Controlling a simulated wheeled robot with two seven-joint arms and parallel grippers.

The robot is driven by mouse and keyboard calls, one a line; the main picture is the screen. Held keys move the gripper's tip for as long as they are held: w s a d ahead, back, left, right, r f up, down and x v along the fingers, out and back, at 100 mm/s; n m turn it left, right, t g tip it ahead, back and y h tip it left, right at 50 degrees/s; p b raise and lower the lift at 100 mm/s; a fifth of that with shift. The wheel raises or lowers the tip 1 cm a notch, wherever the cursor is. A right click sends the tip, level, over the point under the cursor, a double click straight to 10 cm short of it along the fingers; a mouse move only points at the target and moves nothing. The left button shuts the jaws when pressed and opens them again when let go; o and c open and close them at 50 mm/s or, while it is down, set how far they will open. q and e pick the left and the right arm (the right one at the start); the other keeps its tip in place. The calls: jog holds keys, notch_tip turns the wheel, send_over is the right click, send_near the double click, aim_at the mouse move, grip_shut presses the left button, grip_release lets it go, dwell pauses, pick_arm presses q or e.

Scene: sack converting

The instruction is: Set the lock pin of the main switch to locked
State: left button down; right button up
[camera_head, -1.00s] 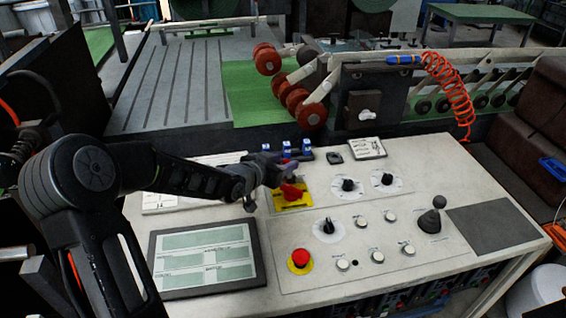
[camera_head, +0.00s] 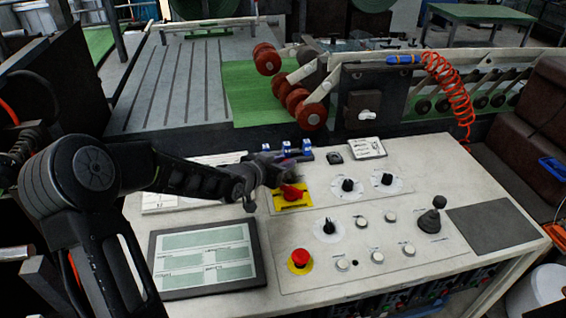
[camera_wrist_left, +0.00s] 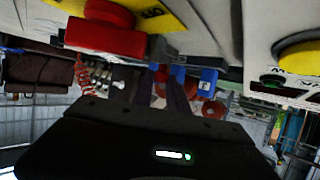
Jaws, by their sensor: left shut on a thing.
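The main switch is a red rotary handle (camera_head: 291,191) on a yellow plate (camera_head: 306,199), at the upper left of the white control panel. My left gripper (camera_head: 285,172) is just behind and above the red handle, its fingers low over the panel. In the left wrist view the red handle (camera_wrist_left: 105,38) and yellow plate (camera_wrist_left: 172,20) fill the upper left, and the fingers (camera_wrist_left: 163,97) show close together below them. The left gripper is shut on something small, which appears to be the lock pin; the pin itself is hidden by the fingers. My right gripper is not in view.
A red emergency button (camera_head: 300,257), black knobs (camera_head: 347,185) and a black joystick (camera_head: 431,219) stand on the panel. Blue-and-white items (camera_head: 286,149) stand close behind the gripper. A tablet-like screen (camera_head: 205,258) lies at the front left.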

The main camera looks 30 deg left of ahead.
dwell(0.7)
pick_arm(q)
jog(key=shift+s+d+b, duration=0.75)
jog(key=shift+s+d, duration=0.25)
jog(key=shift+s, duration=0.25)
jog(key=c, duration=1.3)
grip_release()
jog(key=shift+s, duration=0.1)
